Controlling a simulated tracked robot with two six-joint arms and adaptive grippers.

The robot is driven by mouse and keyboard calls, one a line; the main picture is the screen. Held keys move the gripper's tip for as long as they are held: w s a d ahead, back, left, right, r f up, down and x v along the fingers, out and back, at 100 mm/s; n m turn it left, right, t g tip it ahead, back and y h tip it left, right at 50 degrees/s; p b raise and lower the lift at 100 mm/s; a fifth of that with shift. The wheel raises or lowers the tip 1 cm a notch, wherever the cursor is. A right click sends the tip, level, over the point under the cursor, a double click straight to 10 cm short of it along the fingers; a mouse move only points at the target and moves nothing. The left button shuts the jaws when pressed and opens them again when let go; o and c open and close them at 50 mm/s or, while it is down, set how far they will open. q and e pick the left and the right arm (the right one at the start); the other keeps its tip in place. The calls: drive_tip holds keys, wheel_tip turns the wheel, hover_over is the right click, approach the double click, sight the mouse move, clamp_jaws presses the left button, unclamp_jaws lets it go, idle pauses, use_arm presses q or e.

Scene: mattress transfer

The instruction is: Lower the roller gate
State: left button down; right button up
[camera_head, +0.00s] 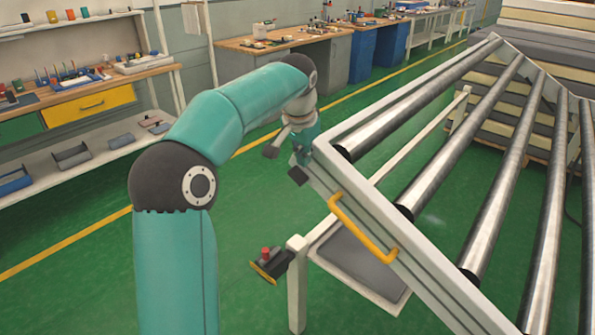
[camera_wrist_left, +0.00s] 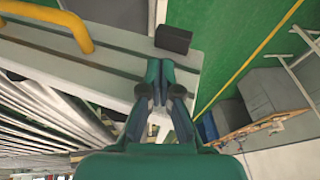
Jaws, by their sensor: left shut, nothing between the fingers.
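The roller gate is a tilted pale frame (camera_head: 372,205) with several steel rollers (camera_head: 500,190), on the right of the head view. A yellow handle (camera_head: 362,228) is fixed on its near side rail; it also shows at the top left of the left wrist view (camera_wrist_left: 75,25). My left gripper (camera_head: 302,158) is at the left corner of the frame, beyond the handle and apart from it. In the left wrist view its fingers (camera_wrist_left: 160,68) are together and empty, over the pale rail (camera_wrist_left: 95,55). Whether they touch the rail is unclear. My right gripper is out of view.
A dark block (camera_wrist_left: 173,40) sits by the rail's edge near my fingertips. A pale post (camera_head: 297,285) with a red-topped dark fitting (camera_head: 266,255) stands below the gate. Workbenches (camera_head: 290,40) line the back; shelves (camera_head: 80,160) stand left. Green floor is open between.

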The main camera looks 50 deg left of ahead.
sight(299, 176)
use_arm(q)
drive_tip(key=shift+a+f, duration=0.3)
drive_tip(key=shift+f, duration=0.5)
drive_tip(key=shift+a+f, duration=0.35)
drive_tip(key=shift+f, duration=0.4)
drive_tip(key=shift+a+f, duration=0.3)
drive_tip(key=shift+f, duration=0.5)
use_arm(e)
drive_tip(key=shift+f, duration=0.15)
